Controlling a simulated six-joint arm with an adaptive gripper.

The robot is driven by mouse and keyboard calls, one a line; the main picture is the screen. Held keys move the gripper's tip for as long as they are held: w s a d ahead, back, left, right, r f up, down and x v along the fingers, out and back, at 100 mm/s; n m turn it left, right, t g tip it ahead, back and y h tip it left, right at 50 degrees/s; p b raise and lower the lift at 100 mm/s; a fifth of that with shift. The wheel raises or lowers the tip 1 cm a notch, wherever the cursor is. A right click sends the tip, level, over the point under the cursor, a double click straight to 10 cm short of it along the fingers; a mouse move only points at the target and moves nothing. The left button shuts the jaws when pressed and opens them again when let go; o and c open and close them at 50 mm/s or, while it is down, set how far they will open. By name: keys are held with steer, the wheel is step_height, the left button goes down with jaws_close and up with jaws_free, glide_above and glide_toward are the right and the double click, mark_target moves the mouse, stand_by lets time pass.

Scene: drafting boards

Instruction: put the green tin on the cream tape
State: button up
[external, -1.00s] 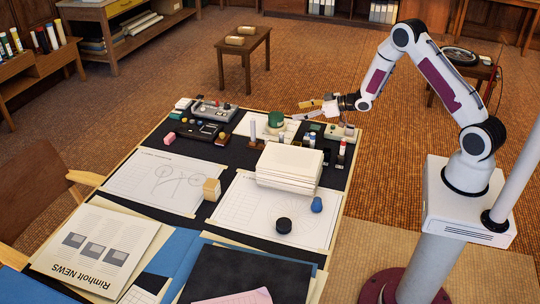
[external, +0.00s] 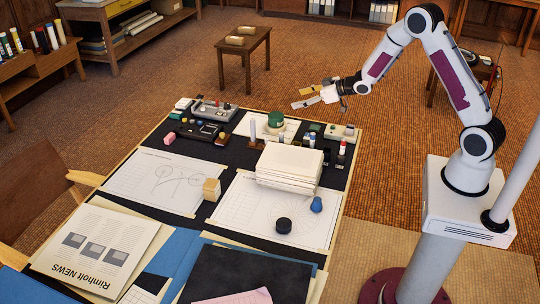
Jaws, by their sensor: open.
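The green tin (external: 276,119) is upright near the far edge of the drafting table. It appears to rest on the pale cream tape (external: 274,129), which shows only as a low band beneath it; at this size I cannot tell exactly how well centred it is. My gripper (external: 303,97) is open and empty, above and to the right of the tin in the picture, with its fingers pointing left. It is clear of the tin.
A stack of white paper (external: 289,165) stands in front of the tin. A pale upright cylinder (external: 253,132) is to its left, and small bottles and a grey device (external: 340,133) are to its right. A black round thing (external: 283,225) and a blue one (external: 316,204) lie nearer.

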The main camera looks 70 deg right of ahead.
steer(key=s+a+r+g+h, duration=0.1)
steer(key=s+a+r+g, duration=0.1)
steer(key=s+a+r, duration=0.45)
steer(key=s+a+r+g+h, duration=0.1)
steer(key=s+a+r, duration=0.3)
steer(key=s+r, duration=0.45)
steer(key=s+a+r+g+y, duration=0.1)
steer(key=s+a+g, duration=0.1)
steer(key=s+a, duration=0.5)
steer(key=s+a+r+g+y, duration=0.1)
steer(key=s+a, duration=0.7)
steer(key=s, duration=1.1)
steer(key=shift+s+r+g+y, duration=0.15)
steer(key=shift+r+g+y, duration=0.25)
steer(key=shift+r+y, duration=0.3)
